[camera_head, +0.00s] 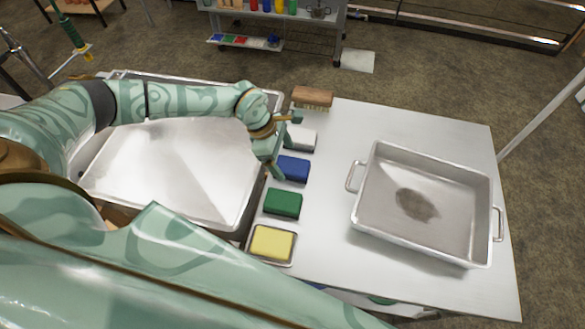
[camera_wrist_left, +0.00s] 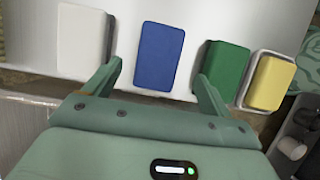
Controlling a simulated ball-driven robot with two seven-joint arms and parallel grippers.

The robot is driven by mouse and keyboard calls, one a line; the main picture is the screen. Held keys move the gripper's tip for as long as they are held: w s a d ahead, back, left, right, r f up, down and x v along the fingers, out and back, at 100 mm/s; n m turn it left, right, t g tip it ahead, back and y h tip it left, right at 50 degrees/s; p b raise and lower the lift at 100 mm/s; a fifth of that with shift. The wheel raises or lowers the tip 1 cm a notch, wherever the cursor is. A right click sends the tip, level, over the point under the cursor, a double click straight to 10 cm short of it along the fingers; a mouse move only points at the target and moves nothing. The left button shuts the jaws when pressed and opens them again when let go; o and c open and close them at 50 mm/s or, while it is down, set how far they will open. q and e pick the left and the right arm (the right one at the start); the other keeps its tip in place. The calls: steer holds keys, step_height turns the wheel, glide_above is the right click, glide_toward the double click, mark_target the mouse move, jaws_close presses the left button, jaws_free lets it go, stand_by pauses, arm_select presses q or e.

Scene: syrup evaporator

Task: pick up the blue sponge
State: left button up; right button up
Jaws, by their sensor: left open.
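The blue sponge (camera_head: 293,169) lies flat on the white table, in a row between a white sponge (camera_head: 301,139) and a green sponge (camera_head: 283,204). My left gripper (camera_head: 283,146) is at the left edge of the table, just beside the blue sponge, open and empty. In the left wrist view the blue sponge (camera_wrist_left: 160,57) lies ahead of and between the spread fingers of the left gripper (camera_wrist_left: 157,78). I cannot tell the height gap. My right gripper does not show.
A yellow sponge (camera_head: 272,243) sits in a small tray at the near end of the row; a wooden brush (camera_head: 313,97) lies at the far end. A metal pan with a brown stain (camera_head: 374,216) stands on the right. A large metal basin (camera_head: 222,205) is on the left.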

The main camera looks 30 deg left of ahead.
mark_target(291, 165)
arm_select(q)
steer(key=b+x, duration=0.1)
steer(key=x, duration=0.3)
steer(key=shift+w+d, duration=0.2)
steer(key=shift+d, duration=0.1)
steer(key=shift+d+f, duration=0.1)
steer(key=shift+f, duration=0.2)
steer(key=shift+f, duration=0.2)
steer(key=c, duration=1.1)
